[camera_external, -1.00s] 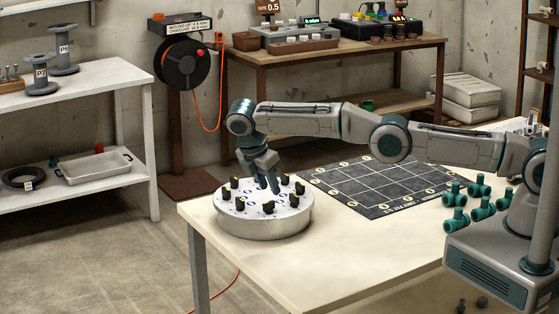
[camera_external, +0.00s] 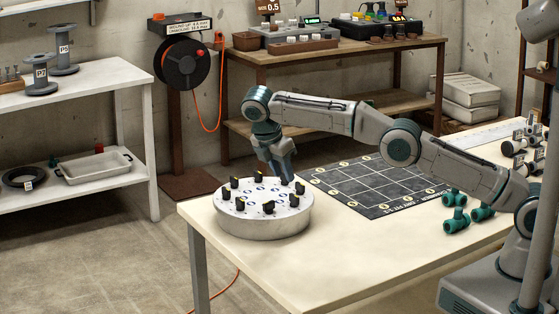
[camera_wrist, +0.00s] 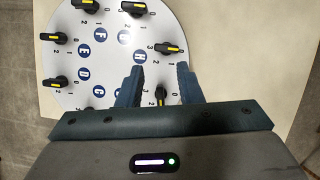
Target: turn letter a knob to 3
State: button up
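The round white knob panel (camera_external: 262,222) stands on the near-left part of the table. Several black knobs with yellow marks ring it, around blue letter discs. My gripper (camera_external: 290,181) points down over the panel's far right rim. In the wrist view, my open gripper (camera_wrist: 161,84) has one finger on each side of a black knob (camera_wrist: 161,94), with gaps showing. The digits 3 and 2 are printed beside this knob. The H disc (camera_wrist: 139,56) shows near the left finger. The letter A is not visible; the left finger covers part of the letter ring. Contact cannot be told.
A dark gridded mat (camera_external: 375,184) lies right of the panel. Green pipe fittings (camera_external: 455,212) stand at the table's right side. Neighbouring knobs, such as one at the panel's right side (camera_wrist: 170,48), are close to the fingers. The table front is clear.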

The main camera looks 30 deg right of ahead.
jog(key=d+r+b, duration=0.1)
jog(key=d+r, duration=0.3)
jog(key=d, duration=0.3)
jog(key=shift+w, duration=0.3)
jog(key=shift+r, duration=0.1)
jog(key=r+g+y+p, duration=0.15)
jog(key=y+p, duration=0.25)
jog(key=p, duration=0.5)
send_over(269, 202)
jog(key=shift+t, duration=0.25)
notch_tip(269, 202, down, 13)
jog(key=shift+r+p, duration=0.1)
jog(key=shift+p, duration=0.55)
grip_shut()
